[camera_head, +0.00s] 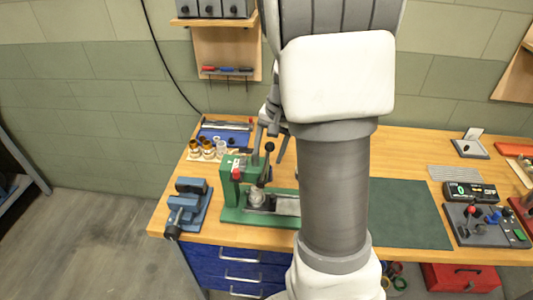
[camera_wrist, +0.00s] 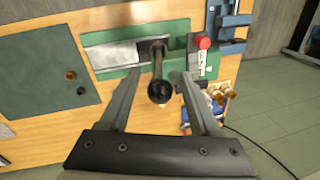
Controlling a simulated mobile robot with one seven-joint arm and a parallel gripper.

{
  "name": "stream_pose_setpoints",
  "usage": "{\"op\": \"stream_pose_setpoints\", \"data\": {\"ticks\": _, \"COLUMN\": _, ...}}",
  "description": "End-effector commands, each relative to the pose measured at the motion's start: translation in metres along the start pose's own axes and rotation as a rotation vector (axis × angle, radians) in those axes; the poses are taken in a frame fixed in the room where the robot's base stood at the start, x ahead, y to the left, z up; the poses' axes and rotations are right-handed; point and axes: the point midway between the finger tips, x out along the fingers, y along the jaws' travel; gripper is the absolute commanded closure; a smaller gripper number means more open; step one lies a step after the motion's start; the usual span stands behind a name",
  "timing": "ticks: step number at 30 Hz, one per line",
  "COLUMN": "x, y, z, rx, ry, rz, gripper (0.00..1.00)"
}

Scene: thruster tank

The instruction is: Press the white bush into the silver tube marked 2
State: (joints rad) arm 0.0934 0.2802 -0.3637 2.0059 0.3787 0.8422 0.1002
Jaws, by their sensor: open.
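The green press (camera_head: 232,202) stands at the left of the bench, with a silver round piece (camera_head: 257,198) on its base. Its lever ends in a black ball knob (camera_head: 269,147); the knob also shows in the wrist view (camera_wrist: 160,91). My gripper (camera_wrist: 155,75) is open, its two fingers apart on either side of the lever, with no clear contact. In the head view my gripper (camera_head: 273,140) is partly behind my arm. Gold and pale cylinders (camera_head: 208,149) stand in a holder behind the press. I cannot make out the white bush or a tube's number 2.
A blue vise (camera_head: 188,205) stands left of the press. A blue tray (camera_head: 222,136) lies at the back.

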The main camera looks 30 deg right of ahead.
Motion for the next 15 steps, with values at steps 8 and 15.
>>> {"op": "stream_pose_setpoints", "data": {"ticks": 8, "x": 0.019, "y": 0.0, "z": 0.0, "rx": 0.0, "ry": -0.001, "rz": 0.0, "gripper": 0.36}}
{"op": "stream_pose_setpoints", "data": {"ticks": 15, "x": 0.019, "y": 0.0, "z": 0.0, "rx": 0.0, "ry": 0.0, "rz": 0.0, "gripper": 0.38}}
